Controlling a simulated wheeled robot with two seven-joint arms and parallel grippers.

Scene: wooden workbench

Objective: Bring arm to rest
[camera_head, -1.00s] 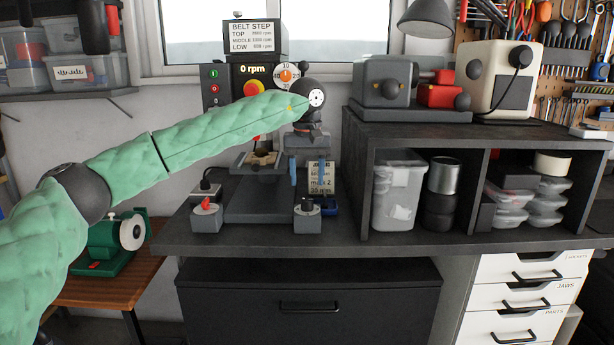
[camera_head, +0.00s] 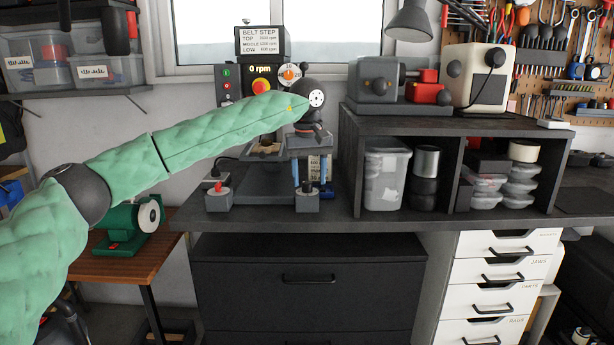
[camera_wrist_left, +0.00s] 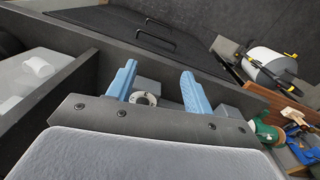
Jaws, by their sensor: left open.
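My left arm (camera_head: 215,135), in a green padded sleeve, reaches in from the left across the picture, in front of the workbench (camera_head: 270,222). Its black wrist joint (camera_head: 312,97) shows in front of the drill press. My left gripper (camera_head: 309,173) hangs below it with blue fingers pointing down, in front of the bench. In the left wrist view the two blue fingers (camera_wrist_left: 158,76) stand apart with nothing held between them. A small grey round disc (camera_wrist_left: 143,99) shows beyond the fingers. My right gripper is out of view.
A drill press (camera_head: 262,85) stands behind the wrist. A dark shelf unit (camera_head: 450,127) with bins stands to the right. A green grinder (camera_head: 128,228) sits on a lower wooden table at left.

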